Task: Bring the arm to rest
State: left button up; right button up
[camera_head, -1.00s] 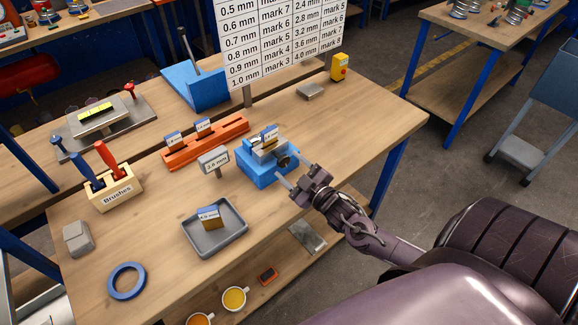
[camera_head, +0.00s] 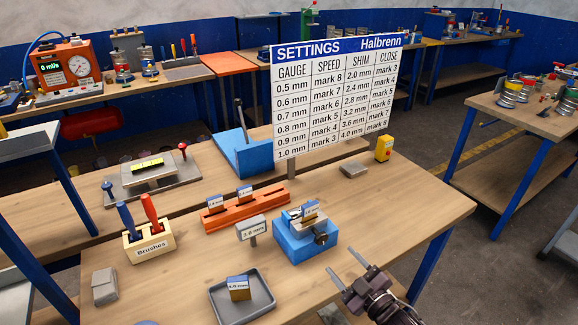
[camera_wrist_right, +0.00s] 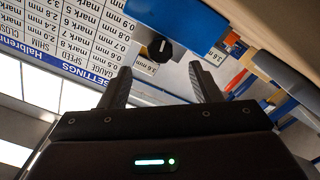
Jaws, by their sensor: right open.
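My right gripper (camera_head: 358,271) is at the lower right in the head view, over the bench's front edge. Its fingers are spread apart with nothing between them. It is to the right of the blue block device (camera_head: 297,243) and apart from it. The fingers also show open in the right wrist view (camera_wrist_right: 160,88), with the blue device (camera_wrist_right: 188,22) and its black knob beyond them. My left gripper is in neither view.
The bench (camera_head: 400,205) holds an orange rack (camera_head: 247,210) with labelled pieces, a grey tray (camera_head: 262,297) with a labelled block, a brush holder (camera_head: 149,244) and a settings board (camera_head: 335,100). A yellow switch box (camera_head: 384,148) stands at the back. The bench's right end is clear.

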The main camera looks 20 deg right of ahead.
jog(key=shift+a, duration=0.1)
jog(key=shift+w+a+f+m+g+h, duration=0.15)
jog(key=shift+a+f+m+g+h, duration=0.15)
jog(key=shift+m+g, duration=0.1)
jog(key=a+m+g, duration=0.1)
jog(key=a+g, duration=0.1)
jog(key=s+a+f+m+g+h, duration=0.1)
jog(key=a+g, duration=0.1)
jog(key=a+f+m+g, duration=0.1)
jog(key=a, duration=0.1)
jog(key=shift+s+a+m+g+h, duration=0.25)
jog(key=shift+s+m+g+h, duration=0.15)
jog(key=s+a+r+m+g+y, duration=0.1)
jog(key=s+a+r+g, duration=0.2)
jog(key=s+a+g, duration=0.65)
jog(key=s+d+f+b, duration=0.1)
jog(key=s+f, duration=0.1)
jog(key=f, duration=1.5)
jog(key=s+d+f+b, duration=0.1)
jog(key=s+f+b, duration=0.1)
jog(key=f, duration=1.4)
jog(key=s+d+f, duration=0.2)
jog(key=s+f, duration=0.7)
jog(key=s+d+f+b, duration=0.1)
jog(key=s+f, duration=0.8)
jog(key=s, duration=0.1)
jog(key=shift+d+f+g+b, duration=0.3)
jog(key=shift+d+f+g, duration=0.05)
jog(key=shift+f+g, duration=0.1)
